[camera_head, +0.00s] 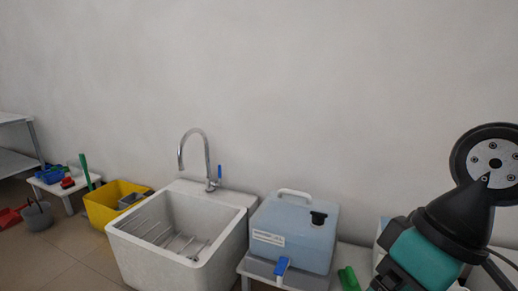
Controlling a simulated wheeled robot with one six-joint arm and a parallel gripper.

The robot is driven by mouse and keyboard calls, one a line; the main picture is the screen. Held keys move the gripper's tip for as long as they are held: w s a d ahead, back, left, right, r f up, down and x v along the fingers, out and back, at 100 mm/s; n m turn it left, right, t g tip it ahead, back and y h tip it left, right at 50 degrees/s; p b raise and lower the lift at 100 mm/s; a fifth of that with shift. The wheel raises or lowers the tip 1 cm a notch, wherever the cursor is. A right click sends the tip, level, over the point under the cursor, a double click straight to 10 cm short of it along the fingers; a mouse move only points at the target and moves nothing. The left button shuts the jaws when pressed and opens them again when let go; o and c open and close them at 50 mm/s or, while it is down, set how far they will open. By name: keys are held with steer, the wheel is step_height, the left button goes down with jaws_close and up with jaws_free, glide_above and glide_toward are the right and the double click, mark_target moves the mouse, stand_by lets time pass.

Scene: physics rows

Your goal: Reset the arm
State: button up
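My arm shows at the right edge, with a teal joint, a black cone-shaped part and a round black end with a grey bolted disc. No gripper fingers show in the head view, so I cannot see whether my gripper holds anything.
A white sink (124,232) with a curved tap (206,160) stands against the grey wall. Right of it, a blue water container (292,232) with a blue spigot sits on a low white table (258,270). A yellow bin (100,209) and a small table (60,187) are left. Floor shows lower left.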

step_height(320, 180, up, 39)
steer(key=s+p, duration=0.1)
steer(key=p, duration=3.7)
steer(key=shift+s+f, duration=0.15)
steer(key=shift+s, duration=0.15)
steer(key=shift+a, duration=0.1)
